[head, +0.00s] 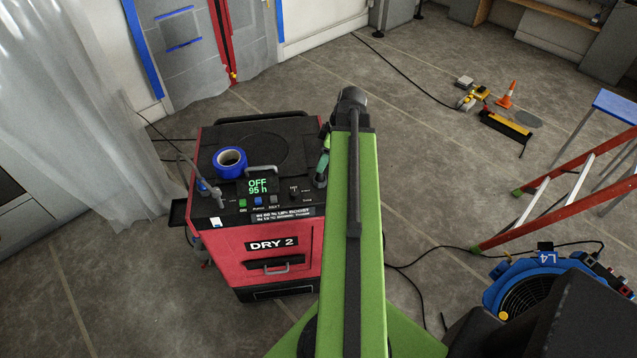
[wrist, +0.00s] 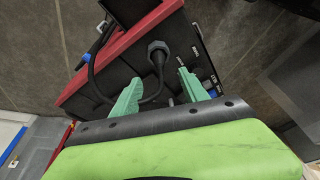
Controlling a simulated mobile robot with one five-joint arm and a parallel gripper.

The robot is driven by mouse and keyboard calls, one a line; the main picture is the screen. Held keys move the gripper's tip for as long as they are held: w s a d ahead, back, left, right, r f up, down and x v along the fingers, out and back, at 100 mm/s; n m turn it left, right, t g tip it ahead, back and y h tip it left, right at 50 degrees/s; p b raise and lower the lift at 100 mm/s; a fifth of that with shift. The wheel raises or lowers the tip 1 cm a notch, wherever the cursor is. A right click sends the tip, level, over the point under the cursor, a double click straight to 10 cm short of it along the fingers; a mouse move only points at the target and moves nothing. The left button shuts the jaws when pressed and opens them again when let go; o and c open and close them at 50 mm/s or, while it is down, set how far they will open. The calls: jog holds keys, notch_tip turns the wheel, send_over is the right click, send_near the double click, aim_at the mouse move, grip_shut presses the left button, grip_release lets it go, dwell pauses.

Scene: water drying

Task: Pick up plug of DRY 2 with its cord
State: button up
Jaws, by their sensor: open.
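The red dehumidifier DRY 2 (head: 268,246) stands left of my arm in the head view, with a black top and a display reading OFF 95 h. In the wrist view, a dark round plug (wrist: 158,48) sits on the black top of the red machine (wrist: 135,42). Its black cord (wrist: 158,84) runs back between my fingers and curves left. My gripper (wrist: 159,75) is open, its green fingertips on either side of the cord, just short of the plug's head. In the head view, a green part of my gripper (head: 322,165) shows beside the machine's right edge; the plug is hidden there.
A blue tape roll (head: 230,161) lies on the machine's top. A blue fan (head: 533,290) and an orange ladder (head: 560,195) stand at the right. Cords cross the floor. A plastic curtain (head: 75,110) hangs at the left.

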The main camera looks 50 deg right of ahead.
aim_at(320, 175)
jog(key=b+x, duration=0.5)
jog(key=shift+s+f, duration=0.15)
jog(key=shift+f, duration=0.05)
jog(key=shift+r, duration=0.2)
grip_shut()
